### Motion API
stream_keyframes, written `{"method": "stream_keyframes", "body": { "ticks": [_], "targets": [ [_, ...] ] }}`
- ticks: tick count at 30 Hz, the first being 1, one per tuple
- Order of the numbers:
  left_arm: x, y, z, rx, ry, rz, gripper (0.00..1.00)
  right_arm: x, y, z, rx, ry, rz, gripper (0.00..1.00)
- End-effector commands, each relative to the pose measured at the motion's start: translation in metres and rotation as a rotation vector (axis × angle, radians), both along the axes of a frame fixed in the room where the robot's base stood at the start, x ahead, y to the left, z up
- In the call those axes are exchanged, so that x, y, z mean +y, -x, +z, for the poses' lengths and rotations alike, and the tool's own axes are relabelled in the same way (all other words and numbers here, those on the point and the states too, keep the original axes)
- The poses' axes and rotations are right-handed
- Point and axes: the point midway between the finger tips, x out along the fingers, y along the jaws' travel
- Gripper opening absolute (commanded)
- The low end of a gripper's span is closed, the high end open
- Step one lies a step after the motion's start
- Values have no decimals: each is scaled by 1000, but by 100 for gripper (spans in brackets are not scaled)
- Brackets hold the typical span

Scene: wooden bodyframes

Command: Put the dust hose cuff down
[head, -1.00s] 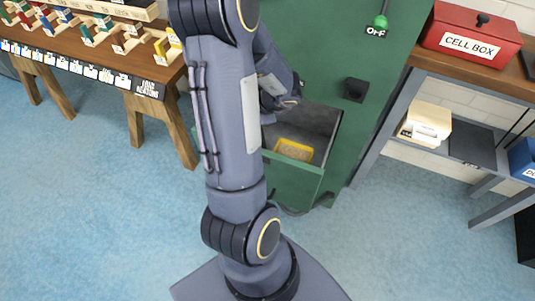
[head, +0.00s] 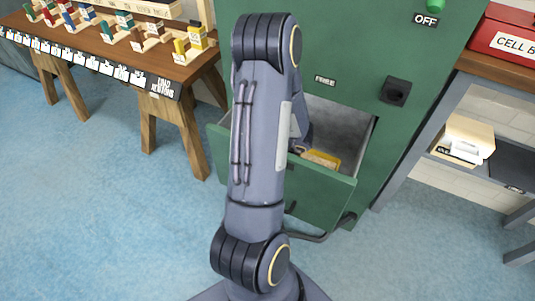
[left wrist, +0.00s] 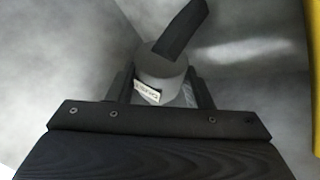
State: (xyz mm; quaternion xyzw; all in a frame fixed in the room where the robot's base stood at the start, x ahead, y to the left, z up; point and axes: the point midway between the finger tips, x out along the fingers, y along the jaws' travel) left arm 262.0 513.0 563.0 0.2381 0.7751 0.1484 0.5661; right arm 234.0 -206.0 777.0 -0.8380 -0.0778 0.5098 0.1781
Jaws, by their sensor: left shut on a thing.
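The dust hose cuff (left wrist: 155,72) is a short grey cylinder with a small printed label and a dark strip rising from its top. My left gripper (left wrist: 162,92) is shut on it, one finger on each side. In the head view my arm hides most of the gripper and the cuff. The wrist reaches down into an open green drawer (head: 325,197) with a grey inside. A yellow-rimmed tray (head: 322,158) lies in the drawer, and a yellow edge shows at the right of the left wrist view (left wrist: 313,60). Whether the cuff touches the drawer floor is unclear. My right gripper is out of view.
The drawer belongs to a green cabinet (head: 350,45) with a black knob (head: 396,91) and an OFF sign. A wooden table (head: 150,65) with small coloured blocks stands left. A shelf with a red box (head: 505,35) stands right.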

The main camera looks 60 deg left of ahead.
Motion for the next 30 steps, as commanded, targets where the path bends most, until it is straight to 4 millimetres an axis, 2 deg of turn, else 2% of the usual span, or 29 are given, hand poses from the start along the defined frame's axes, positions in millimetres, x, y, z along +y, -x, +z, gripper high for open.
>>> {"method": "stream_keyframes", "body": {
  "ticks": [4,10,12,21,30],
  "targets": [
    [5,-8,-4,-2,-2,-1,18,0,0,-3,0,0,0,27],
    [22,-37,-4,-4,-2,0,18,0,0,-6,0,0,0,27],
    [21,-34,-15,1,1,0,18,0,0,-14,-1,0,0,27],
    [21,-35,-15,0,-1,-2,18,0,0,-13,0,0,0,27],
    [21,-35,-24,-1,1,-3,18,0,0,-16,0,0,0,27]
  ]
}}
